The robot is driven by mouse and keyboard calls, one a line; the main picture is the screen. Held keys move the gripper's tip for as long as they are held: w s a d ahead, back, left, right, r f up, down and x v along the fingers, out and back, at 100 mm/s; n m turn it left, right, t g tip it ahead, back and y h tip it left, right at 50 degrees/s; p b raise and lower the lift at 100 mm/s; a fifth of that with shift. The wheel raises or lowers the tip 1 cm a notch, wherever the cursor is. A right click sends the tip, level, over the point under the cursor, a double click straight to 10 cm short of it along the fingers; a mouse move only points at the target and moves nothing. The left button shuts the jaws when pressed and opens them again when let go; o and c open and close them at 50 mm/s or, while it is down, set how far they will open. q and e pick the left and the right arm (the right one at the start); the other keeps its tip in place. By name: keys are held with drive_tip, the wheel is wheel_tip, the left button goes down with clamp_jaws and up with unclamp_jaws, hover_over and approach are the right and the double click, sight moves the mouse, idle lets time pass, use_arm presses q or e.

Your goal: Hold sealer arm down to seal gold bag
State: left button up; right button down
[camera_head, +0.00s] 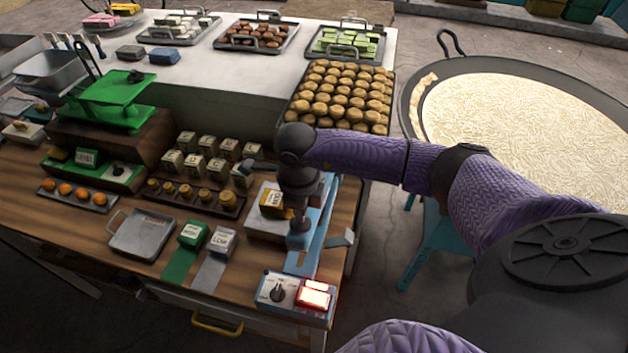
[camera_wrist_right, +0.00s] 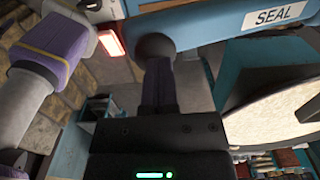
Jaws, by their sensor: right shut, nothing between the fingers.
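The sealer has a blue arm (camera_head: 325,222) and a control box (camera_head: 277,291) with a dial and a glowing red-white button (camera_head: 314,298). The gold bag (camera_head: 274,200) lies at the left of the blue arm, partly hidden by my right arm. My right gripper (camera_head: 299,240) points down at the blue arm, shut with nothing between its fingers. In the right wrist view, the fingers (camera_wrist_right: 158,80) meet a dark round knob (camera_wrist_right: 155,47) beside the blue arm labelled SEAL (camera_wrist_right: 280,17); whether they press on it is unclear. My left gripper is not in view.
A grey tray (camera_head: 143,235), green and grey labelled blocks and a green scale (camera_head: 112,100) stand left on the wooden table. A tray of round brown buns (camera_head: 340,97) is behind. A large pan (camera_head: 520,120) stands right, beyond my arm.

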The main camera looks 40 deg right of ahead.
sight(298, 235)
drive_tip(key=shift+a+f, duration=0.1)
drive_tip(key=shift+f, duration=0.1)
drive_tip(key=shift+s+a+f+b, duration=0.2)
drive_tip(key=shift+f+b, duration=0.2)
drive_tip(key=shift+f, duration=0.15)
drive_tip(key=shift+s+a+f+b, duration=0.15)
drive_tip(key=shift+f+b, duration=0.25)
drive_tip(key=shift+f, duration=0.2)
drive_tip(key=shift+s+a+f+b, duration=0.2)
drive_tip(key=shift+f+b, duration=0.2)
drive_tip(key=shift+f, duration=0.25)
drive_tip(key=shift+s+a+f+b, duration=0.1)
drive_tip(key=shift+a+f+b, duration=0.05)
drive_tip(key=shift+f+b, duration=0.55)
drive_tip(key=shift+s+a+f+b, duration=0.1)
drive_tip(key=shift+f+b, duration=0.4)
drive_tip(key=shift+f, duration=0.35)
idle(1.4)
wheel_tip(298, 235, up, 15)
drive_tip(key=p, duration=1.1)
drive_tip(key=shift+p, duration=0.4)
